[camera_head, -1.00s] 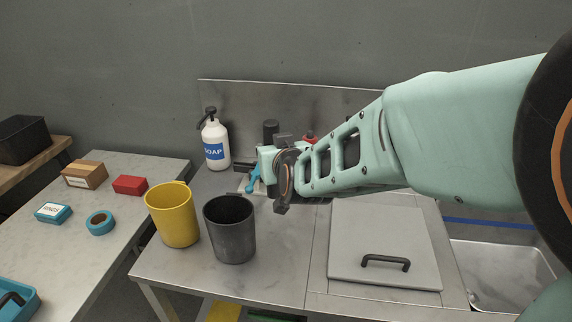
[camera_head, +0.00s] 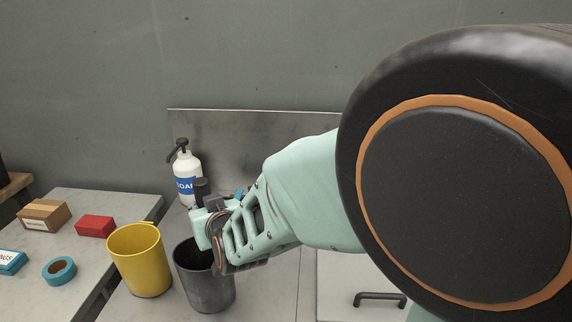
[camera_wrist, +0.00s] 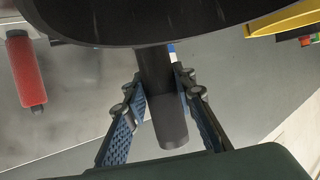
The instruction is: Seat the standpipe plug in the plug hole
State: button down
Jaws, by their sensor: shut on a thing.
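My gripper (camera_wrist: 158,88) is shut on a dark grey cylinder, which I take to be the standpipe plug (camera_wrist: 168,118); the blue ridged pads press on both its sides. In the head view my gripper (camera_head: 205,222) is over the back rim of the dark grey cup, and the plug's dark top (camera_head: 202,188) seems to stick up above it, beside the soap bottle. The plug's lower end cannot be made out there. The plug hole is not seen in either view; my arm covers the right side.
The dark grey cup (camera_head: 205,288) stands close under my gripper, with a yellow cup (camera_head: 140,262) at its left. A soap bottle (camera_head: 187,182) stands behind. A lid with a black handle (camera_head: 380,299) lies at right. A red cylinder (camera_wrist: 25,70) shows in the wrist view.

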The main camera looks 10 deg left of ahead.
jog(key=shift+f, duration=1.75)
jog(key=shift+f+b, duration=0.1)
jog(key=shift+b, duration=0.2)
jog(key=shift+f, duration=0.15)
jog(key=c, duration=1.6)
grip_release()
jog(key=shift+r, duration=0.3)
